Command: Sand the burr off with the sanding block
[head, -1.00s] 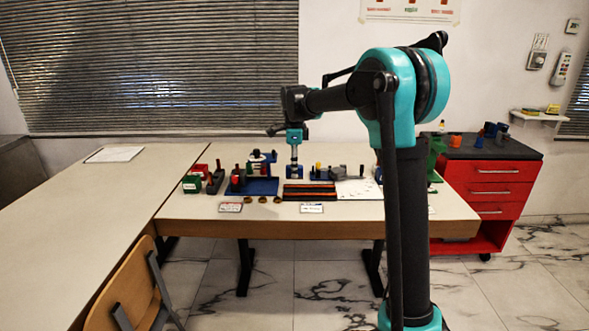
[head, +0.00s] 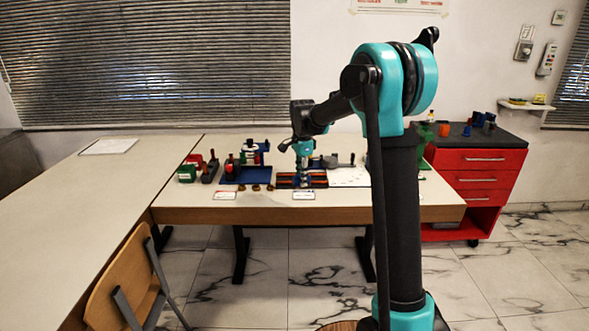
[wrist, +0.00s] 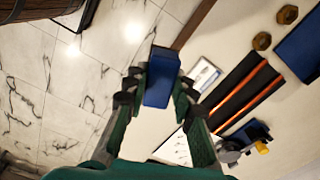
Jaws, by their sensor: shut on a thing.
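My gripper (head: 303,178) is over the table, at the dark tray with orange strips (head: 319,180) in the head view. In the wrist view my gripper (wrist: 158,95) is shut on a blue block (wrist: 160,76), which I take to be the sanding block. The block sits between the fingertips, and the tray (wrist: 225,108) lies to its right. I cannot make out a burr in either view, and the exact gap between block and table is unclear.
Brass nuts (wrist: 262,41) and a blue mat (wrist: 303,48) lie right of the tray in the wrist view. A label card (wrist: 204,74) is near the table edge. A grey crank device (head: 332,160) stands behind the tray. A red cabinet (head: 480,178) stands at right.

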